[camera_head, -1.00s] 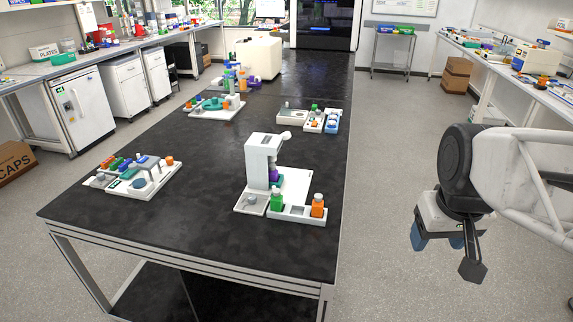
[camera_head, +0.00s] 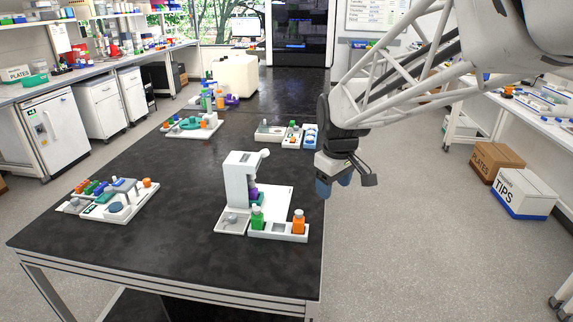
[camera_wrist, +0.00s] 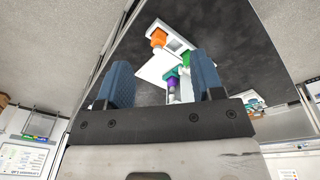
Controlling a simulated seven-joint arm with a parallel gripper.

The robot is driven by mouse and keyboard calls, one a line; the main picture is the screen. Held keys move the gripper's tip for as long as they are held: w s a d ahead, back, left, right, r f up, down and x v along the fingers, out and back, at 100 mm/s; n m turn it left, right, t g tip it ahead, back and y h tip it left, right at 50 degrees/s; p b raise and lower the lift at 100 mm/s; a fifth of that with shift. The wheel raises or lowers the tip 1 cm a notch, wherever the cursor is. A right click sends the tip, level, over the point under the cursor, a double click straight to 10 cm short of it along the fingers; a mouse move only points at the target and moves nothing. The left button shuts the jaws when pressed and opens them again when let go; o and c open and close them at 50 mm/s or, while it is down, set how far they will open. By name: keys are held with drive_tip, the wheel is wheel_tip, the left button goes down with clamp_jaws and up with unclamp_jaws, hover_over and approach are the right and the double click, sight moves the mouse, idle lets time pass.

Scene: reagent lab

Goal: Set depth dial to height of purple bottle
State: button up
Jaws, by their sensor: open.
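A white device (camera_head: 240,178) with an upright column and a round knob at its top right (camera_head: 265,153) stands on the black bench. The purple bottle (camera_head: 253,192) stands in the device, under its head; it also shows in the wrist view (camera_wrist: 172,82). My gripper (camera_head: 334,184) is open and empty, beyond the bench's right edge and right of the device. Its blue fingers (camera_wrist: 160,85) show apart in the wrist view.
A white tray (camera_head: 277,230) in front of the device holds a green bottle (camera_head: 257,217) and an orange bottle (camera_head: 299,222), with an empty slot between them. Other racks stand at the left (camera_head: 110,199) and farther back. The bench between them is clear.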

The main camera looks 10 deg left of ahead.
drive_tip(key=w+a+f+n, duration=0.3)
drive_tip(key=w+a+f, duration=0.15)
drive_tip(key=a, duration=0.25)
drive_tip(key=w+a+f+n, duration=0.2)
drive_tip(key=w+a+f, duration=0.1)
drive_tip(key=w+a, duration=0.4)
drive_tip(key=n+g, duration=0.1)
drive_tip(key=n, duration=0.4)
hover_over(233, 216)
wheel_tip(233, 216, down, 12)
drive_tip(key=shift+a+f, duration=0.1)
drive_tip(key=shift+f, duration=0.15)
drive_tip(key=shift+s+f, duration=0.1)
drive_tip(key=shift+f, duration=0.05)
drive_tip(key=shift+f, duration=3.8)
drive_tip(key=c, duration=0.9)
